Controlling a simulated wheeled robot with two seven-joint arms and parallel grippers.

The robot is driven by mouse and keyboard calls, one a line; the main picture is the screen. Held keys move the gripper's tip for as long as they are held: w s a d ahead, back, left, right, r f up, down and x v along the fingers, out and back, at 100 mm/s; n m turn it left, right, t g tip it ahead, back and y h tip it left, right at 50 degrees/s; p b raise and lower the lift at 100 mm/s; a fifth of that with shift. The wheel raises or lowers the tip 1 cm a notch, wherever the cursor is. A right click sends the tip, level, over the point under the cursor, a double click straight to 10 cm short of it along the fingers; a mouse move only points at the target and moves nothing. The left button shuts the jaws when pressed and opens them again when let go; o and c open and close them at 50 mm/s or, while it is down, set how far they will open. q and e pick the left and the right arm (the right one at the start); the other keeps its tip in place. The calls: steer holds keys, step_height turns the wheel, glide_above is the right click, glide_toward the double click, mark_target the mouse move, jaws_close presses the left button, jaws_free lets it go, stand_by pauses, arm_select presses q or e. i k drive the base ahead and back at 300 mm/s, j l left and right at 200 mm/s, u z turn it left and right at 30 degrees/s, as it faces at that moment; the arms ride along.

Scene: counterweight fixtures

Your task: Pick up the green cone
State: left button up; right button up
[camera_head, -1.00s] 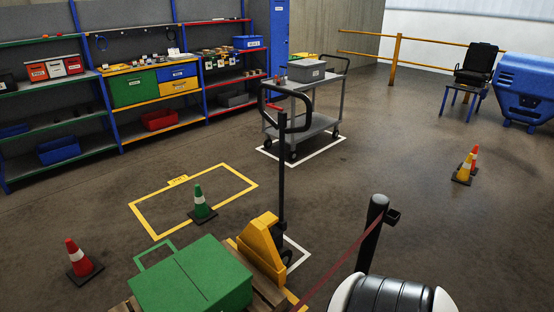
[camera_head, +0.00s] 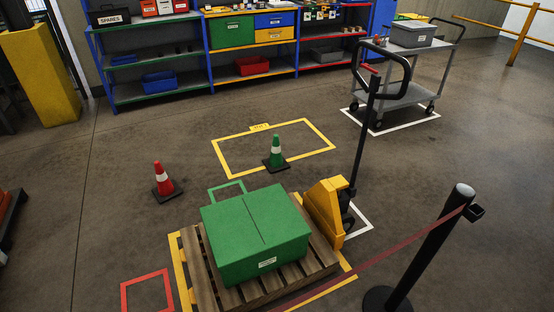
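The green cone (camera_head: 276,152) stands upright on the floor, with a white band and a dark square base. It is at the front edge of a yellow floor outline (camera_head: 226,160), right of the middle of that edge's left half or near its centre. Nothing covers it. A red cone (camera_head: 163,179) with a white band stands to its left, nearer to me. Neither of my grippers shows in the head view.
A green box (camera_head: 240,267) on a wooden pallet (camera_head: 325,262) with a yellow pallet jack (camera_head: 326,212) stands in front of the cone. A black post (camera_head: 430,250) with a red belt is at right. Shelves (camera_head: 150,55) line the back.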

mark_target(276, 162)
steer(key=l+z, duration=0.5)
steer(key=z, duration=0.2)
steer(key=i+l+z, duration=0.5)
steer(key=l, duration=0.25)
steer(key=i+l+z, duration=0.95)
steer(key=i, duration=0.2)
steer(key=i+j+u, duration=0.1)
steer(key=i+u, duration=0.25)
steer(key=i, duration=0.15)
steer(key=i+u, duration=0.3)
steer(key=i, duration=0.2)
steer(key=i+l+u, duration=0.35)
steer(key=i, duration=0.15)
steer(key=i+l+u, duration=0.3)
steer(key=i, duration=0.15)
steer(key=i+j+u, duration=0.35)
steer(key=i+u, duration=0.15)
steer(key=i+j+u, duration=0.1)
steer(key=i+u, duration=0.4)
steer(key=i, duration=0.25)
steer(key=i+l+u, duration=0.1)
steer(key=i+u, duration=0.5)
steer(key=i, duration=0.7)
steer(key=i+l+u, duration=0.1)
steer(key=i, duration=0.65)
steer(key=i+l+u, duration=0.1)
steer(key=i, duration=0.7)
